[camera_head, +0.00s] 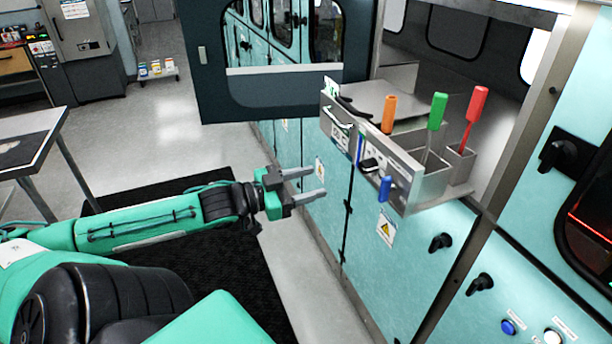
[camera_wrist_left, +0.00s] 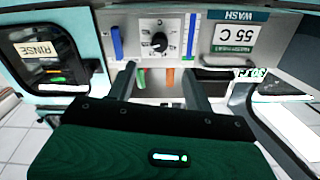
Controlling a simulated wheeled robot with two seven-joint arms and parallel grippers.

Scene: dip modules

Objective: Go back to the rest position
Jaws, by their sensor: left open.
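My left gripper (camera_head: 312,183) is open and empty in the head view. Its two grey fingers point right, toward the teal cabinet front and apart from it. In the left wrist view the fingers (camera_wrist_left: 158,84) are spread, with a metal panel marked WASH beyond them. My right gripper is not in view.
A metal dip module (camera_head: 405,200) juts from the open cabinet bay, with orange (camera_head: 389,114), green (camera_head: 437,111) and red (camera_head: 476,104) handles standing in it. A dark windowed door (camera_head: 215,98) hangs open. A metal table (camera_head: 50,122) stands left.

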